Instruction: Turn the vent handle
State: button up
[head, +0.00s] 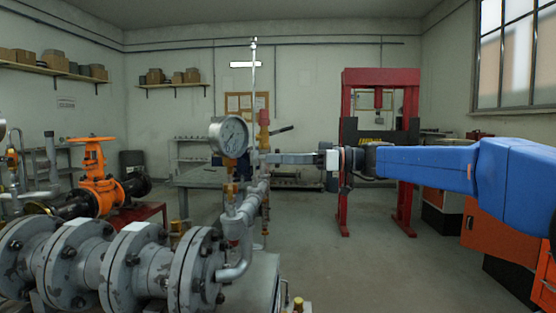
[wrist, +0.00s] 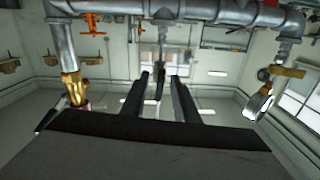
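My gripper (head: 283,158) reaches in from the right at the upright pipework beside the gauge, with its fingers pointing left. In the wrist view my gripper (wrist: 164,98) is open, with its two dark fingers apart. A narrow dark lever-like piece (wrist: 159,82) hangs from the grey pipe and shows between the fingers; it looks like the vent handle. I cannot tell whether either finger touches it. In the head view my fingers and the pipework hide this spot. A second dark lever (head: 281,129) sticks out right from a red-capped fitting (head: 264,116) above my gripper.
A round pressure gauge (head: 229,137) stands left of my gripper; it shows at right in the wrist view (wrist: 258,106). A brass fitting (wrist: 70,80) is at left there. Large grey flanges (head: 125,262) fill the lower left. A red press frame (head: 346,110) stands behind.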

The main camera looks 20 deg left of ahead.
jog(key=shift+a, duration=0.2)
grip_shut()
jog(key=shift+m, duration=0.3)
jog(key=m, duration=0.3)
jog(key=shift+m, duration=0.3)
jog(key=m, duration=0.4)
jog(key=shift+m, duration=0.3)
jog(key=m, duration=0.4)
jog(key=shift+m, duration=2.1)
